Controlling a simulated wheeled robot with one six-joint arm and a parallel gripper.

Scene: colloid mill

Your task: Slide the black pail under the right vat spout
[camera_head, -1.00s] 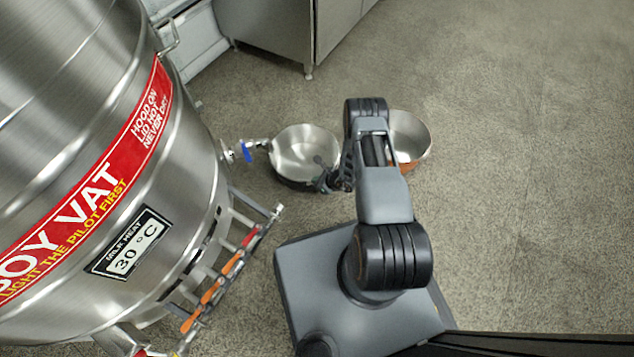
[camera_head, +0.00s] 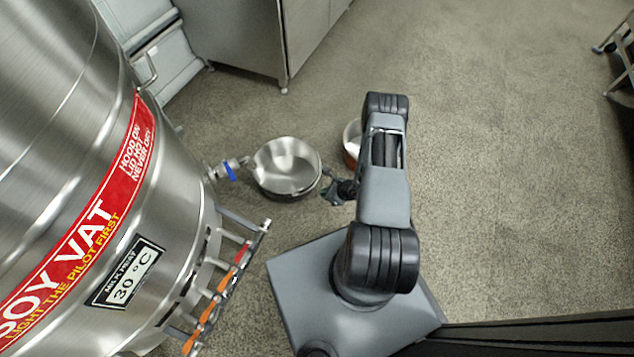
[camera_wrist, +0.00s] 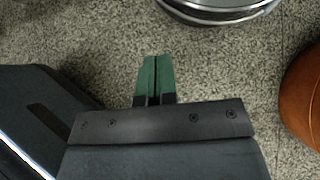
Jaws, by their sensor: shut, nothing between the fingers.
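The black pail (camera_head: 287,170), dark outside with a bright steel inside, stands upright on the floor right of the vat. The vat's spout (camera_head: 240,162), with a blue handle, points at the pail's left rim; I cannot tell whether its mouth is over the pail. My gripper (camera_head: 333,192) is just right of and nearer than the pail, low by the floor. In the wrist view my gripper (camera_wrist: 155,62) has its green fingertips together and empty. A steel-rimmed pail edge (camera_wrist: 215,12) lies ahead at the top, apart from the fingertips.
An orange-sided pail (camera_head: 351,150) is partly hidden behind my arm; an orange side (camera_wrist: 305,95) shows at right in the wrist view. The big steel vat (camera_head: 90,190) fills the left, with pipes and orange handles (camera_head: 208,310). A steel cabinet (camera_head: 255,40) stands behind.

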